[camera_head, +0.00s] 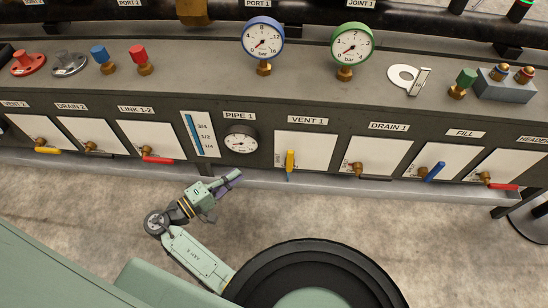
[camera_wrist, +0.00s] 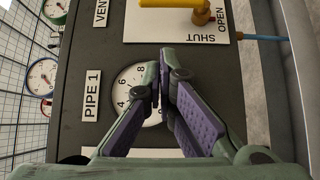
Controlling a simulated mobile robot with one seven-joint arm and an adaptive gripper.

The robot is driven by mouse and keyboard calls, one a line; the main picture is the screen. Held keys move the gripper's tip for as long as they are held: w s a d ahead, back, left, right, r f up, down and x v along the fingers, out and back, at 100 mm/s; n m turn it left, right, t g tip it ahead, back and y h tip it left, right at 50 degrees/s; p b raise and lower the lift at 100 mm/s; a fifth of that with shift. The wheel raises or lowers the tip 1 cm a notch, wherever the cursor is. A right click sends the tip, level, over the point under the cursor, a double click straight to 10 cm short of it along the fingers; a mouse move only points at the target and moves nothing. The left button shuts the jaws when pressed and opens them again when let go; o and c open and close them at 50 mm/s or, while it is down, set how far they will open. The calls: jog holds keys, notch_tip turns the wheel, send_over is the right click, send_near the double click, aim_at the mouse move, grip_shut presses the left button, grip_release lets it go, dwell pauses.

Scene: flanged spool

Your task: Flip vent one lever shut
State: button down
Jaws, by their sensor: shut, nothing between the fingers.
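The vent 1 lever (camera_head: 290,160) is yellow and stands upright along its brass valve, on a white plate (camera_head: 318,152) below the VENT 1 label. SHUT is printed on the plate to the lever's left. In the wrist view the yellow lever (camera_wrist: 172,3) is cut by the top edge, with its brass fitting (camera_wrist: 203,13) and the words SHUT and OPEN beside it. My gripper (camera_head: 238,175) is below and left of the lever, in front of the panel under the PIPE 1 gauge, apart from the lever. Its fingers (camera_wrist: 166,62) are together and empty.
The PIPE 1 gauge (camera_head: 240,143) sits left of the vent plate, partly behind my fingers in the wrist view. A grey ledge (camera_head: 330,188) runs below the panel. Open floor lies in front.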

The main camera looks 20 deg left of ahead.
aim_at(290, 158)
jog(key=s+d+p+x, duration=0.1)
jog(key=d+p+x, duration=0.1)
jog(key=x, duration=1.1)
jog(key=shift+s+d+p, duration=0.2)
jog(key=shift+s+p, duration=0.05)
jog(key=shift+p, duration=0.45)
jog(key=shift+d+r, duration=0.1)
jog(key=shift+d, duration=0.1)
